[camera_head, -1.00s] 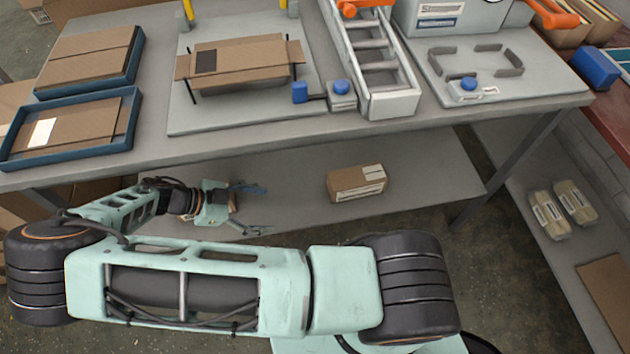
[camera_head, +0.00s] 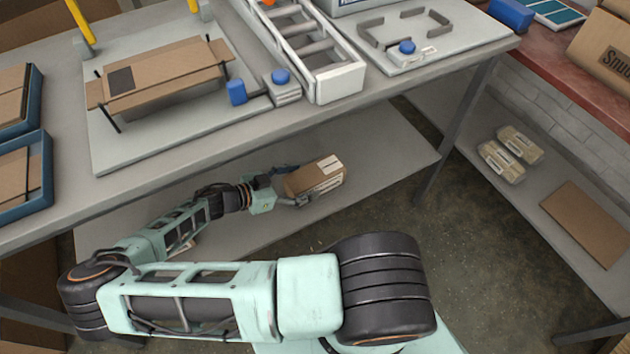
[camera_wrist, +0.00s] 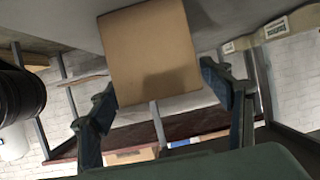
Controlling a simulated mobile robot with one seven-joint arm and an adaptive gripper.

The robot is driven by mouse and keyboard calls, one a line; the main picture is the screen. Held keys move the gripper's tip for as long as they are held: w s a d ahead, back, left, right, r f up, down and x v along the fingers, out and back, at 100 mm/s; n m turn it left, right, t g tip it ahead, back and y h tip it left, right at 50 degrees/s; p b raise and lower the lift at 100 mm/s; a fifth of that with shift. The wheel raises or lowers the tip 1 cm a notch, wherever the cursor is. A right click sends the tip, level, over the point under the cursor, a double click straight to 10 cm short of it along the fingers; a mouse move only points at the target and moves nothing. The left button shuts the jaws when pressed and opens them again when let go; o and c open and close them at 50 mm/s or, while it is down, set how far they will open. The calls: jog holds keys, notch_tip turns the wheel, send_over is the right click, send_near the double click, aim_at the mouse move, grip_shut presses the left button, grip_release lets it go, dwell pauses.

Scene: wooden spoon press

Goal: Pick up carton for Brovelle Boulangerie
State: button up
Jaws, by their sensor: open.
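A small brown carton (camera_head: 314,177) with a white label on its top sits on the lower shelf (camera_head: 385,150) under the workbench. Its lettering is too small to read. My gripper (camera_head: 290,186) is at the carton's left end in the head view. In the wrist view the carton (camera_wrist: 149,55) shows a plain brown face ahead, between my gripper's fingers (camera_wrist: 168,108). The fingers are open, one on each side of the carton. I cannot tell whether they touch it.
The workbench top (camera_head: 200,165) overhangs the shelf and my arm. It bears a flat folded carton (camera_head: 160,78), blue trays (camera_head: 35,170) and a roller rack (camera_head: 335,82). A shelf at right holds wrapped packs (camera_head: 502,160) and a brown sheet (camera_head: 585,222). Floor is bare between.

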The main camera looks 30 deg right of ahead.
aim_at(315, 178)
jog(key=x, duration=0.2)
jog(key=b+x, duration=0.1)
jog(key=x, duration=0.1)
jog(key=shift+w+a+f+b, duration=0.1)
jog(key=shift+a+f+b, duration=0.05)
jog(key=shift+f+b, duration=0.15)
jog(key=shift+d+f, duration=0.1)
jog(key=shift+d, duration=0.45)
jog(key=shift+c, duration=0.4)
jog(key=shift+w, duration=0.1)
jog(key=c, duration=1.2)
